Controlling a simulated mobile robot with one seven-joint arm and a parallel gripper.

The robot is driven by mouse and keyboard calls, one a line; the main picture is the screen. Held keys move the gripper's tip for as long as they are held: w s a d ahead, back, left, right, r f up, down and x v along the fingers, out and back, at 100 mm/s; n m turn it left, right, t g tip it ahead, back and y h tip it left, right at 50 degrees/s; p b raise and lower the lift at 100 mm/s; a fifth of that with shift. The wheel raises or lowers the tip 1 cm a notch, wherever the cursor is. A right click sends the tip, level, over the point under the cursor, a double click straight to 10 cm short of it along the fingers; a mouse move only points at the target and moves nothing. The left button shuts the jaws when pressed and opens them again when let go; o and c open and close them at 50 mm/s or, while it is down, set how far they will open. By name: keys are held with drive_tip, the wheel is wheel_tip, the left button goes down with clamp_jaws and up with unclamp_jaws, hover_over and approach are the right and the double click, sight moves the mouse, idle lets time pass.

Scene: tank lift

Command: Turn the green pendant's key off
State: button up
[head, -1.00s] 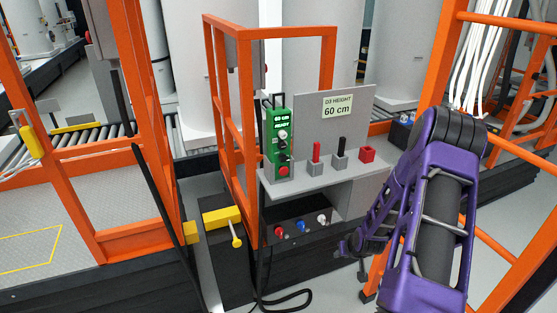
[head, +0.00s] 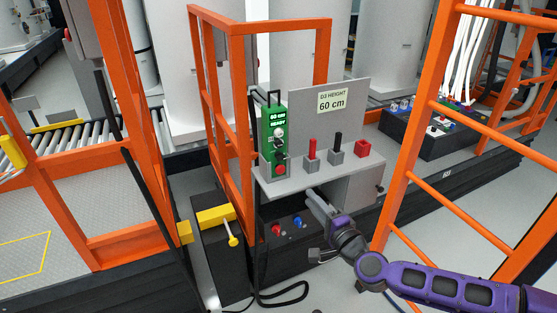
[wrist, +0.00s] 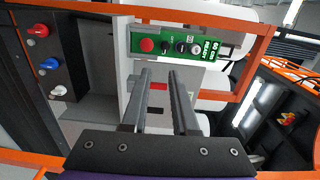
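The green pendant (head: 273,137) stands upright at the left end of the grey console shelf. Its lit display reads 60 cm READY. Below that are a white control, dark controls and a red button. In the wrist view the pendant (wrist: 212,41) lies sideways beyond the fingertips, with the red button (wrist: 147,44) at its left. Which small dark control is the key, and its angle, I cannot tell. My gripper (wrist: 159,73) is open and empty, its two fingers parallel and apart from the pendant. In the head view my gripper (head: 312,196) is below the shelf's front edge.
Orange rails (head: 240,130) rise at left, and an orange ladder (head: 440,150) at right. A black cable loops on the floor.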

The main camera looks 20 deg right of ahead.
drive_tip(key=b, duration=1)
approach(282, 160)
drive_tip(key=w, duration=0.8)
drive_tip(key=shift+w+a, duration=0.2)
drive_tip(key=shift+a, duration=0.05)
drive_tip(key=shift+c, duration=0.3)
clamp_jaws()
